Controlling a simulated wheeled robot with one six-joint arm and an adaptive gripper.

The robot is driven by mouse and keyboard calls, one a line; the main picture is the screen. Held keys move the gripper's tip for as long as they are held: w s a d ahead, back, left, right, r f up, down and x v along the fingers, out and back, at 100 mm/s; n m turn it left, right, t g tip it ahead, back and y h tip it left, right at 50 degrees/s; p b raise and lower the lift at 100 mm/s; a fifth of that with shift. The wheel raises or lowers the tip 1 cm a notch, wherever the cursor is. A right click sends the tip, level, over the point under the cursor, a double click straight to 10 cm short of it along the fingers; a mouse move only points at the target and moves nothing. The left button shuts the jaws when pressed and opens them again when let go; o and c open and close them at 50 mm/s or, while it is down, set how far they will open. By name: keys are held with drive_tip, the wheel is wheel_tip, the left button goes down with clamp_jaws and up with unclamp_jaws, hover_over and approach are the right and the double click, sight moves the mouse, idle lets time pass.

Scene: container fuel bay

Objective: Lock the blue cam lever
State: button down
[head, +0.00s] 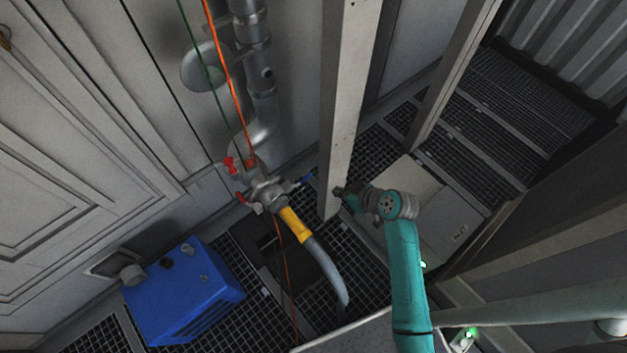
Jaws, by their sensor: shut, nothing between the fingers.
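The blue cam lever (307,179) is small in the head view and sticks out to the right of the metal hose coupling (268,193). A red lever (241,198) sticks out on the coupling's left side. The yellow hose end (295,224) joins the coupling from below, with a grey hose (328,270) running down from it. My gripper (338,191) is shut and empty, just right of the blue lever, in front of the post. A small gap seems to lie between them. The lever's exact angle is too small to tell.
A grey post (345,90) stands right behind my gripper. A red valve handle (229,164) sits on the pipe (262,110) above the coupling. An orange line (230,75) hangs past it. A blue box (185,295) stands lower left on the grating.

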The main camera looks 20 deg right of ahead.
sight(310, 174)
drive_tip(key=w+r+x, duration=0.1)
drive_tip(key=x, duration=1.2)
drive_tip(key=shift+w+a+r, duration=0.3)
drive_tip(key=shift+r, duration=0.1)
drive_tip(key=shift+w+d+n+y, duration=0.1)
drive_tip(key=shift+w+n+y, duration=0.4)
drive_tip(key=shift+w+n, duration=0.15)
drive_tip(key=shift+w+d+n+g+y, duration=0.1)
drive_tip(key=shift+w+n+g+y, duration=0.2)
drive_tip(key=shift+n+g, duration=0.15)
drive_tip(key=shift+w+n+g+y, duration=0.6)
drive_tip(key=shift+w+n, duration=0.2)
drive_tip(key=shift+n, duration=0.2)
drive_tip(key=shift+w+a, duration=0.2)
drive_tip(key=shift+w, duration=0.35)
